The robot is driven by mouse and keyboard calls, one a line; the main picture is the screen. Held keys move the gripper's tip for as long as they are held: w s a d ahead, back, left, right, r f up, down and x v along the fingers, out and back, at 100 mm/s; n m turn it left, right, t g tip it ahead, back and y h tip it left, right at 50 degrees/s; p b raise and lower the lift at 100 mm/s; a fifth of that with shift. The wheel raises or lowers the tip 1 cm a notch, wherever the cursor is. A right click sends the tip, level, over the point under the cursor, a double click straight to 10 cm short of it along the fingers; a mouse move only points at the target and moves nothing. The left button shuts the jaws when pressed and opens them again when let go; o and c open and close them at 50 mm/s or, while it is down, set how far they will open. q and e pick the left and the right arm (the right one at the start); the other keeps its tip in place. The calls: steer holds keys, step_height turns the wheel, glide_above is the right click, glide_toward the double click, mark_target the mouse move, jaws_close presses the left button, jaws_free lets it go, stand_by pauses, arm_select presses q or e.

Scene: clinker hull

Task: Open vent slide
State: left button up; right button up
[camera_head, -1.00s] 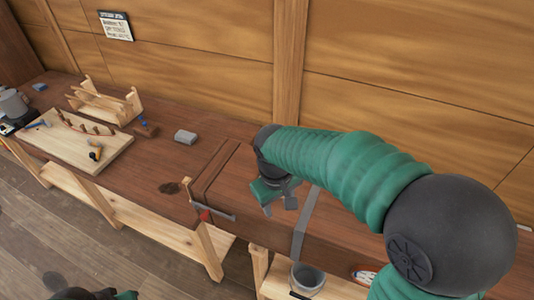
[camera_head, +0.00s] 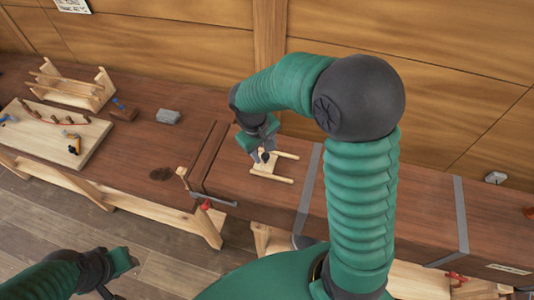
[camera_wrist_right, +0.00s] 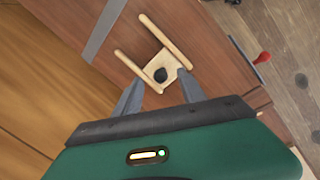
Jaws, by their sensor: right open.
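The vent slide (camera_head: 283,177) is a pale wooden plate between two parallel wooden rails on the brown bench top, left of a grey strap. A dark round knob or hole (camera_head: 265,157) shows on the plate; I cannot tell which. My right gripper (camera_head: 259,146) is open above the plate's far end. In the right wrist view its fingers are apart on either side of the dark round part (camera_wrist_right: 160,75), with nothing held. I cannot tell whether they touch the plate (camera_wrist_right: 152,68). My left gripper (camera_head: 120,275) is low at the left, away from the bench; its jaws are unclear.
A grey block (camera_head: 167,117), a wooden rack (camera_head: 75,88) and a pale board with tools (camera_head: 50,140) lie on the left of the bench. A red-tipped vise handle (camera_head: 206,204) sticks out at the front edge. A wooden wall stands behind.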

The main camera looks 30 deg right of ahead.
mark_target(265, 155)
steer(key=w+f, duration=0.1)
steer(key=f, duration=0.2)
steer(key=w+f, duration=0.1)
steer(key=f, duration=0.1)
steer(key=shift+w+d+f+p, duration=0.3)
steer(key=shift+w+d, duration=0.05)
steer(key=shift+d, duration=0.05)
steer(key=shift+s+d+f, duration=0.1)
steer(key=shift+s+f, duration=0.05)
steer(key=shift+s+d+r, duration=0.1)
steer(key=shift+s+r, duration=0.15)
steer(key=shift+s, duration=0.65)
steer(key=shift+c, duration=1.1)
steer(key=shift+w+f, duration=0.2)
steer(key=shift+w, duration=0.35)
steer(key=c, duration=0.7)
jaws_close()
arm_select(q)
steer(key=shift+w+d+r, duration=0.1)
steer(key=shift+w+r, duration=0.2)
steer(key=shift+w, duration=0.5)
arm_select(e)
steer(key=shift+s, duration=0.1)
steer(key=shift+r, duration=0.15)
